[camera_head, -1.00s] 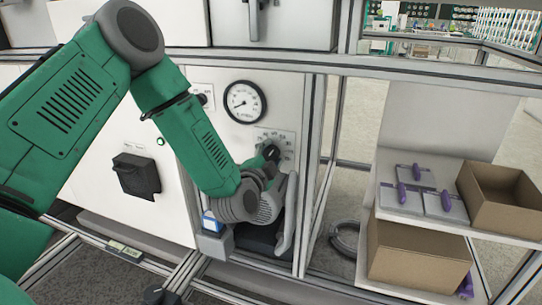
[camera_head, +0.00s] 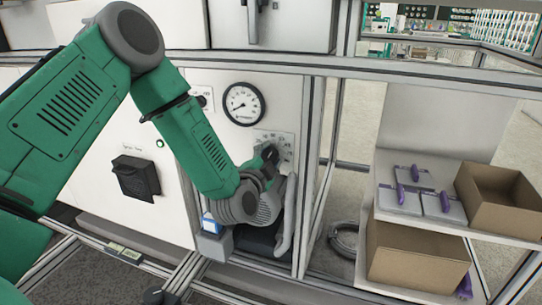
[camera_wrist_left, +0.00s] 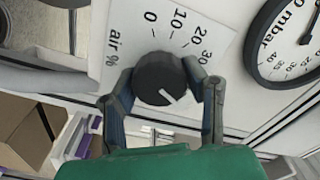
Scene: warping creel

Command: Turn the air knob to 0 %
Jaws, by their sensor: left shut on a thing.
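The air knob (camera_wrist_left: 160,78) is a dark round knob on a white scale plate marked "air %" (camera_wrist_left: 120,38). In the left wrist view its white pointer line points to the lower right, away from the 0 and past the 30 mark; the higher numbers there are hidden. My left gripper (camera_wrist_left: 161,76) has one finger on each side of the knob and is shut on it. In the head view the left gripper (camera_head: 268,158) covers most of the knob, and the scale plate (camera_head: 286,141) shows around it. My right gripper is not in view.
A round pressure gauge (camera_head: 243,104) sits just above and left of the scale plate. A black switch box (camera_head: 136,177) is on the panel to the left. A metal frame post (camera_head: 312,150) stands close on the right. Beyond it, a shelf holds cardboard boxes (camera_head: 500,195).

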